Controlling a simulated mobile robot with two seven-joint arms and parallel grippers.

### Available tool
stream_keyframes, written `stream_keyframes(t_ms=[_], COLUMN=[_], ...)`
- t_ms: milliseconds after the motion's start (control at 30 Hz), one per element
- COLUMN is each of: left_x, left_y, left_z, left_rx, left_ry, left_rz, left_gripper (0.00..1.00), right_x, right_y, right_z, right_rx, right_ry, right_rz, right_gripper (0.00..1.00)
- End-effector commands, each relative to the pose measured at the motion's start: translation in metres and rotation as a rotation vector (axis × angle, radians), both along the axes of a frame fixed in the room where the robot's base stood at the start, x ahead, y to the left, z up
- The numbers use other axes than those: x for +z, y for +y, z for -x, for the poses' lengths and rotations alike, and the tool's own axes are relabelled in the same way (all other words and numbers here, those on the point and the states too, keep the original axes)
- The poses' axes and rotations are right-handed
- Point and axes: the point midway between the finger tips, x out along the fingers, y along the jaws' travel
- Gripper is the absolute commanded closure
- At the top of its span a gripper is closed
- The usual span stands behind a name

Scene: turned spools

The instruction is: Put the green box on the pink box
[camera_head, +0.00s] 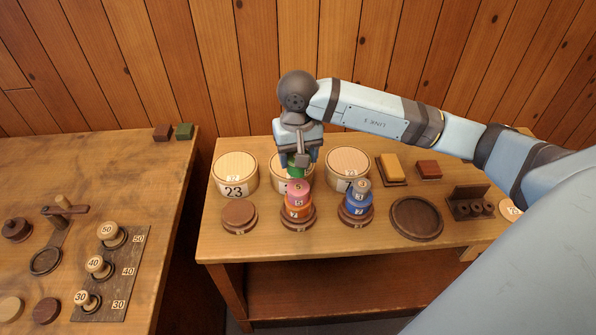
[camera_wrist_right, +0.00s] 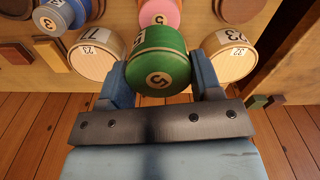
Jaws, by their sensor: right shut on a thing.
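In the head view the green spool (camera_head: 297,163) is in front of the middle pale canister and just behind and above the pink spool. The pink box is a round pink spool (camera_head: 297,189) on top of an orange spool (camera_head: 296,212), on a dark base. The pink spool (camera_wrist_right: 160,12) is partly hidden by the green one in the wrist view. My left gripper is not in view.
A blue spool stack (camera_head: 357,206) stands right of the pink one. Pale canisters (camera_head: 235,171) line the back. A brown disc (camera_head: 239,214) lies at left, a round dark tray (camera_head: 416,219) at right. A second table (camera_head: 120,180) stands left, across a gap.

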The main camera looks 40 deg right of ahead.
Motion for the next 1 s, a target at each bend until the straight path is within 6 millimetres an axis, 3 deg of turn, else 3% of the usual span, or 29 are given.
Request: stream_keyframes(t_ms=[267,500,900,933,1000], left_x=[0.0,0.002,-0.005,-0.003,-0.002], left_y=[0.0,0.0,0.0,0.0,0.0], left_z=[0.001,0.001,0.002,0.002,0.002], left_rx=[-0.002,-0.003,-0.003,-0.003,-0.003], left_ry=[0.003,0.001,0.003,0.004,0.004], left_rz=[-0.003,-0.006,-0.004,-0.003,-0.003], left_gripper=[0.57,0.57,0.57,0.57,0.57], right_x=[-0.024,-0.057,-0.065,-0.064,-0.063], right_y=[0.0,0.0,0.0,0.0,0.0], right_z=[0.0,0.0,0.0,0.0,0.0], right_rx=[-0.001,-0.001,0.0,0.0,0.0], right_ry=[0.0,0.001,-0.002,-0.002,-0.002], right_rz=[0.0,0.0,0.001,0.001,0.001], right_gripper=[0.64,0.64,0.64,0.37,0.21])
